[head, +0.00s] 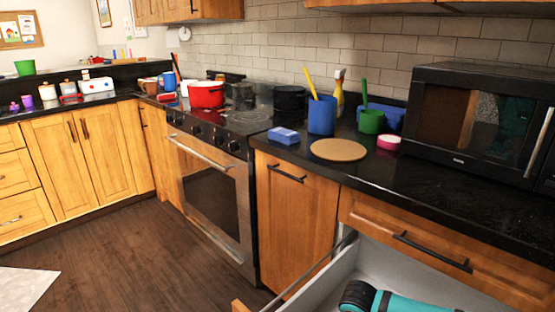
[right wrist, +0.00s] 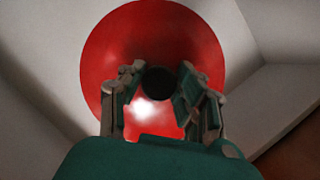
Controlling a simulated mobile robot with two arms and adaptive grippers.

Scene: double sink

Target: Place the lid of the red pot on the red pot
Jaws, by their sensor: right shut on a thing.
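The red pot (head: 206,96) stands on the stove at the back left in the head view, with its white inside showing at the top. The red lid (right wrist: 150,35) fills the middle of the right wrist view, round and shiny with a dark knob (right wrist: 159,79) at its centre. My right gripper (right wrist: 159,88) is shut on the lid, its fingers on either side of the knob. In the head view my teal right arm shows over the open drawer at the bottom, but its fingertips and the lid are out of frame. My left gripper is not in view.
The open drawer (head: 375,262) sticks out below the counter. The stove (head: 245,122) also holds dark pots at its back. A round brown board (head: 340,149), a blue sponge (head: 283,135), a blue cup (head: 322,115) and a microwave (head: 470,122) stand on the counter.

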